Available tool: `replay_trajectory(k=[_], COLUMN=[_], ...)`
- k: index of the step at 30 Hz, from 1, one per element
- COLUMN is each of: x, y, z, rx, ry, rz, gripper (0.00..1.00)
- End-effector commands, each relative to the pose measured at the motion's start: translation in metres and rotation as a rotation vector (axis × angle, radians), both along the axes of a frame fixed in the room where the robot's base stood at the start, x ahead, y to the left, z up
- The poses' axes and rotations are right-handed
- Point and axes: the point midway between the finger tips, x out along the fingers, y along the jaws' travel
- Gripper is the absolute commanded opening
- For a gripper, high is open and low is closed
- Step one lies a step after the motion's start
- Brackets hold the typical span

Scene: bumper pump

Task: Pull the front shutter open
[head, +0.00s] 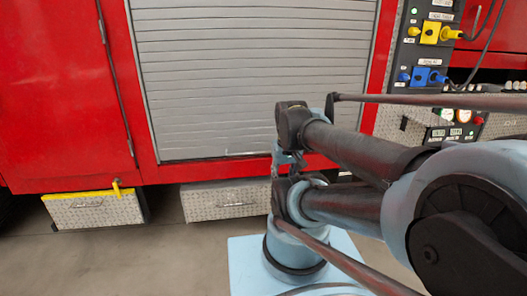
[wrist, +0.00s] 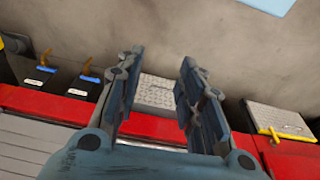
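The front shutter (head: 250,70) is a grey slatted roller door in a red frame. It is down, its lower edge at the red sill, with a thin bar near the bottom (head: 240,153). Part of its slats shows at the lower left of the wrist view (wrist: 30,150), which looks upside down. My gripper (wrist: 160,62) is open, with nothing between its fingers. Behind the gap between them are the red sill and a diamond-plate box. In the head view my arm covers the shutter's lower right corner, and the gripper is hard to make out there.
Below the sill are a diamond-plate box (head: 228,199) and another with a yellow edge (head: 95,208). At right is a panel with a yellow valve (head: 430,33), a blue valve (head: 424,76) and hoses. Grey floor (head: 180,260) is clear at lower left.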

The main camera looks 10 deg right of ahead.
Motion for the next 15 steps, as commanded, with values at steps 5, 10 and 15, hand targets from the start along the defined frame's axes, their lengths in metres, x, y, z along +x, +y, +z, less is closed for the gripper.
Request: replay_trajectory(k=[5, 10, 15], x=[0.020, 0.057, 0.099], y=[0.000, 0.001, 0.001], z=[0.017, 0.043, 0.064], rx=[-0.018, -0.050, -0.085], ry=[0.001, 0.001, 0.000], rz=[0.092, 0.257, 0.433], gripper=[0.35, 0.35, 0.35])
